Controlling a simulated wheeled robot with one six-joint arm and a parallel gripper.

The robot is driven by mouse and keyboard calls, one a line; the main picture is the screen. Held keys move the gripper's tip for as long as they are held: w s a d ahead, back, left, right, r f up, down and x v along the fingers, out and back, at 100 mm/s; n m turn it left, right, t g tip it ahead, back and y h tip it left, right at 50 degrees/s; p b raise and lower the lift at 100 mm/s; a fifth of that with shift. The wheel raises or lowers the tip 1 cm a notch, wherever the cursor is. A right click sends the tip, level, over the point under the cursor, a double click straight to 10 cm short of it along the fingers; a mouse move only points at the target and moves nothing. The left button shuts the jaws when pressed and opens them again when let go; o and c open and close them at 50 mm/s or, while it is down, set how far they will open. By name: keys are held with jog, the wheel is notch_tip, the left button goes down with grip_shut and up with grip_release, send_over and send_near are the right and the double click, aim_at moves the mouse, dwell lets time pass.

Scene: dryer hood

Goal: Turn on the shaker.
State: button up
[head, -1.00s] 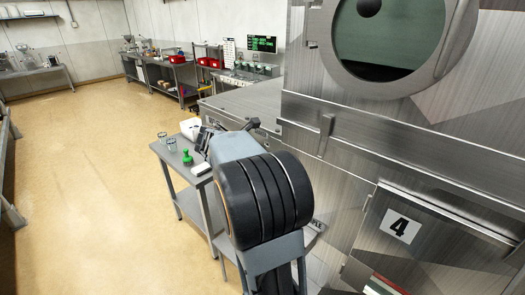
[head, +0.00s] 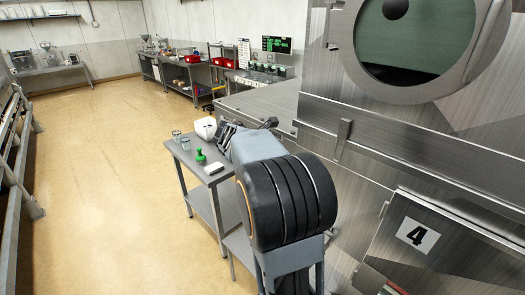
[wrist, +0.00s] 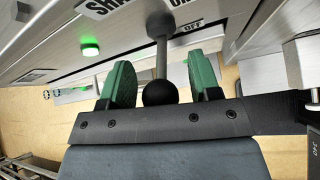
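The shaker lever (wrist: 161,60) shows in the wrist view as a dark rod with a black ball at its near end. Signs beside it read "SHA", cut off, and "OFF" (wrist: 192,27); another sign is partly hidden behind the lever's far end. My gripper (wrist: 162,80) is open, its two green-padded fingers on either side of the rod and ball. Gaps show between both pads and the lever. A green light (wrist: 90,48) glows on the panel to the left. In the head view my arm hides most of this area.
A steel side table (head: 190,155) holds two glasses, a green object (head: 200,156) and white items (head: 205,128). The floor at left is clear.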

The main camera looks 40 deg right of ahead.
jog(key=b+v, duration=0.2)
jog(key=v, duration=1.2)
dwell(0.4)
jog(key=s+a+f+m+y, duration=0.2)
jog(key=a+f+m+y, duration=0.35)
jog(key=f+m, duration=0.4)
jog(key=s+a+f+m+t+y+b, duration=0.2)
jog(key=s+a+f+m+y, duration=0.2)
jog(key=s+a+f+m, duration=0.3)
jog(key=s+a+f, duration=0.2)
jog(key=s+a, duration=0.2)
jog(key=s, duration=0.1)
jog(key=shift+a+f+t+y, duration=0.15)
jog(key=shift+a+t+y, duration=0.15)
jog(key=shift+a+y, duration=0.05)
jog(key=shift+s+r, duration=0.15)
jog(key=shift+r, duration=0.1)
jog(key=shift+c, duration=0.3)
